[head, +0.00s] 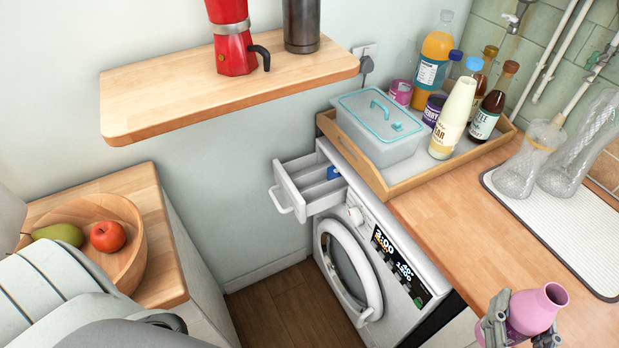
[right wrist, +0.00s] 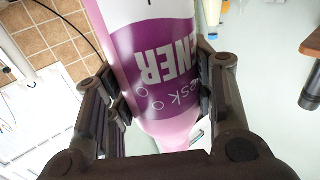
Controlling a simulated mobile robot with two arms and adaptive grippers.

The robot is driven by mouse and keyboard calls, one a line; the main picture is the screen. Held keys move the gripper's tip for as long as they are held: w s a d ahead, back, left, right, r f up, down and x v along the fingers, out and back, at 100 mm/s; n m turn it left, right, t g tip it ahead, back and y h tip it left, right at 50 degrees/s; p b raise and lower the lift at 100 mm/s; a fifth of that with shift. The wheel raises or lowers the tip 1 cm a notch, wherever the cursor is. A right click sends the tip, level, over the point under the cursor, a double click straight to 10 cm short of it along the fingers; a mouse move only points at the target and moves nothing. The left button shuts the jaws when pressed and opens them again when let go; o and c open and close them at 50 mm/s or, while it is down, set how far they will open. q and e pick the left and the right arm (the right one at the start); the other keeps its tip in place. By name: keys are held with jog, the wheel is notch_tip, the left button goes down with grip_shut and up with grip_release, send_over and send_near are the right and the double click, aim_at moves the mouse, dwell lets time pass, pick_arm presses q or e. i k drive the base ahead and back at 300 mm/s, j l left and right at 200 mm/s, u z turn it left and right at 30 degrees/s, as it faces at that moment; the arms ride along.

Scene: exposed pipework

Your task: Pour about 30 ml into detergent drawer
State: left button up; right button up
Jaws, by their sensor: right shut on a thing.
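The detergent drawer (head: 304,186) is pulled out at the top left of the white washing machine (head: 362,255). It has compartments, with a blue part at the back. My right gripper (head: 520,325) is at the lower right of the head view, shut on a pink softener bottle (head: 538,309). The bottle is tilted, its open mouth toward the upper right, away from the drawer. In the right wrist view the bottle (right wrist: 165,70) sits between both fingers, its purple label upside down. The bottle and drawer are well apart. My left gripper does not show.
A wooden tray (head: 380,187) with a lidded box (head: 378,125) and several bottles stands above the machine. Glass vessels (head: 530,160) stand on a drying mat (head: 575,240) at right. A wall shelf (head: 230,85) overhangs the left. The counter (head: 470,225) between is clear.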

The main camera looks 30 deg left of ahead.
aim_at(315, 180)
jog(key=l+u, duration=0.1)
jog(key=u, duration=0.7)
jog(key=j+u, duration=0.2)
jog(key=u, duration=0.2)
jog(key=i+j, duration=0.25)
